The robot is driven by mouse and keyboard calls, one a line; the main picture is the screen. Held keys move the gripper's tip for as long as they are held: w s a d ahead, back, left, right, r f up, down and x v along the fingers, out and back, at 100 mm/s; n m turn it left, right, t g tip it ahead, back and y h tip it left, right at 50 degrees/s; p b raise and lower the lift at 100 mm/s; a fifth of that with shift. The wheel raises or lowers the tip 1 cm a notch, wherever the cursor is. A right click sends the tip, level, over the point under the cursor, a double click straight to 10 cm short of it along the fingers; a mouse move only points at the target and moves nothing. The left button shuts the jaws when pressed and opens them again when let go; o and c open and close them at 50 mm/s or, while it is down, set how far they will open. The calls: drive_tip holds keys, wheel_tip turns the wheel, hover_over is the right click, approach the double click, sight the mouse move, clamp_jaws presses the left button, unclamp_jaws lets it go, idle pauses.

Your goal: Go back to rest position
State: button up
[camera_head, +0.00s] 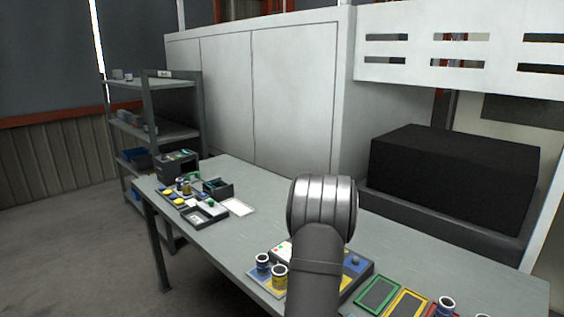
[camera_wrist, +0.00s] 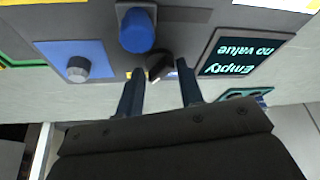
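In the wrist view my gripper (camera_wrist: 161,68) has its two dark fingers apart, with nothing visibly held between them. Beyond the fingertips is a grey control panel (camera_wrist: 105,55). A dark knob (camera_wrist: 160,66) on it shows between the fingertips; I cannot tell whether they touch it. The panel also has a blue knob (camera_wrist: 137,30), a grey knob (camera_wrist: 77,68) on a blue square, and a screen (camera_wrist: 243,52) reading "Empty no value" upside down. In the head view my arm stands in front of the panel (camera_head: 357,272), and my gripper is hidden.
The long grey table (camera_head: 240,256) holds blue and yellow cups (camera_head: 279,277) left of the panel and green and yellow frames (camera_head: 377,294) right of it. Small trays (camera_head: 204,215) stand at its far left end. A shelf (camera_head: 150,134) and a black box (camera_head: 455,180) stand behind.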

drive_tip(key=shift+d+n+y, duration=0.2)
drive_tip(key=shift+n+y, duration=0.3)
drive_tip(key=shift+n, duration=0.9)
drive_tip(key=shift+o, duration=0.6)
drive_tip(key=o, duration=0.3)
drive_tip(key=shift+r+n, duration=0.2)
drive_tip(key=shift+n, duration=0.1)
drive_tip(key=shift+o, duration=0.4)
drive_tip(key=s+d+r+n+y, duration=0.1)
drive_tip(key=s+d+r+n, duration=0.1)
drive_tip(key=r, duration=0.5)
drive_tip(key=shift+s+d+r+n, duration=0.25)
drive_tip(key=shift+d+r+n, duration=0.1)
drive_tip(key=shift+d+n, duration=0.2)
drive_tip(key=s+d+r+n+y, duration=0.1)
drive_tip(key=s+r+n+y, duration=0.2)
drive_tip(key=r, duration=0.5)
drive_tip(key=shift+n+h, duration=0.4)
drive_tip(key=shift+n, duration=0.35)
drive_tip(key=x, duration=1.7)
drive_tip(key=shift+s+f, duration=0.25)
drive_tip(key=shift+s, duration=0.1)
